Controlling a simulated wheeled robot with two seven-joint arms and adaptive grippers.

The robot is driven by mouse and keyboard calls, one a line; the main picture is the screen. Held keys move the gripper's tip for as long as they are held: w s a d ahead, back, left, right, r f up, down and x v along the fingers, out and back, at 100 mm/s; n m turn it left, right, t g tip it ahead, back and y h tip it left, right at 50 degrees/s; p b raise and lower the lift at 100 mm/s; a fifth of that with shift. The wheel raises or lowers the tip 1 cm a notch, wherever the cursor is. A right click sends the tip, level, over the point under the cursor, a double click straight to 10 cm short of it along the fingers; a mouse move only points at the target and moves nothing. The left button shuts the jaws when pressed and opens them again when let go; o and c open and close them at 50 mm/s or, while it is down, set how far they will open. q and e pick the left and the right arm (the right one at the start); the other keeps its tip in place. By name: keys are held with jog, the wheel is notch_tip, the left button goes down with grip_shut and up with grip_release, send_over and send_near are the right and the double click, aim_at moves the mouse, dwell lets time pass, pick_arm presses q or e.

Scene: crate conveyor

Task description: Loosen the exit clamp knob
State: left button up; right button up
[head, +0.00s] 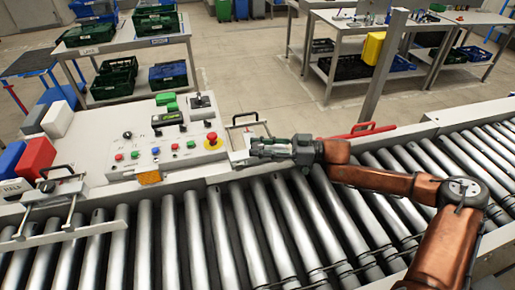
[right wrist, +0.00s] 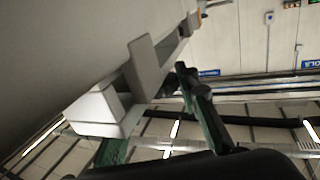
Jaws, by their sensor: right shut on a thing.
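The exit clamp (head: 237,137) is a pale plate with a dark loop handle, beside the control panel at the roller conveyor's far edge. My right gripper (head: 256,150) reaches it from the right and is shut at the clamp. The knob is hidden by the fingers in the head view, so the grip on it shows only by position. In the right wrist view, the two green fingers (right wrist: 160,125) stand either side of pale clamp parts (right wrist: 97,108). My left gripper is not in view.
The roller conveyor (head: 245,225) runs across the front. A control panel (head: 165,140) with a red emergency button (head: 212,140) lies just left of my gripper. Another clamp with a black knob (head: 47,186) sits at the left. A red handle (head: 360,131) lies behind my right arm.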

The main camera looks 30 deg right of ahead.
jog(key=shift+r, duration=0.1)
dwell(0.3)
jog(key=o, duration=1.2)
jog(key=shift+c, duration=0.2)
jog(key=shift+s+d, duration=0.25)
jog(key=shift+d, duration=0.25)
jog(key=v, duration=1.1)
